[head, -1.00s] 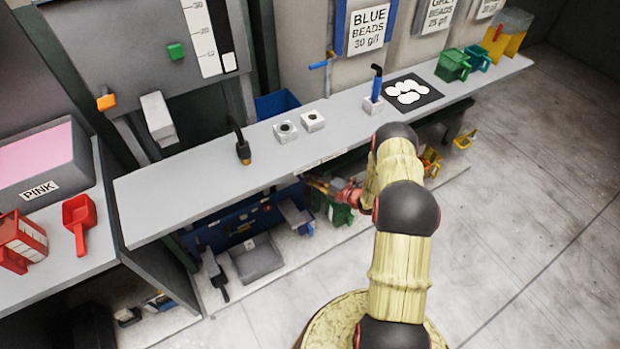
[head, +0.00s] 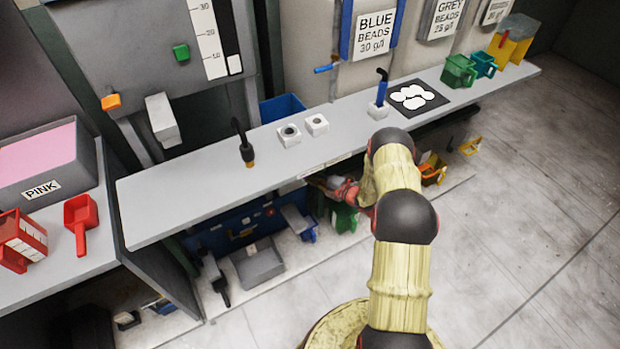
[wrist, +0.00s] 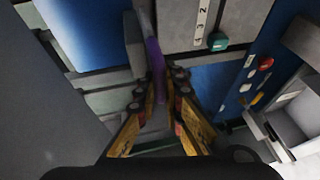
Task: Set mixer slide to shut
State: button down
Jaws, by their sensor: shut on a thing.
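My gripper (wrist: 162,92) reaches in under the long grey bench. In the wrist view its two fingers are closed on a purple bar (wrist: 154,60), which looks like the mixer slide's handle. The bar runs up from between the fingertips beside a grey block. Its far end and what it joins are not clear, so I cannot tell the slide's position. In the head view the gripper's red and grey body (head: 343,190) shows below the bench edge; its fingertips and the purple bar are hidden there.
In the wrist view a grey box with a number scale (wrist: 201,22) and a teal knob (wrist: 217,41) is close by. A blue panel with coloured buttons (wrist: 248,75) stands to the right. The bench (head: 210,185) overhangs the gripper. A grey bin (head: 258,264) is on the floor.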

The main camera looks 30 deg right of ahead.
jog(key=c, duration=1.9)
grip_release()
jog(key=shift+w, duration=0.15)
jog(key=v, duration=1.2)
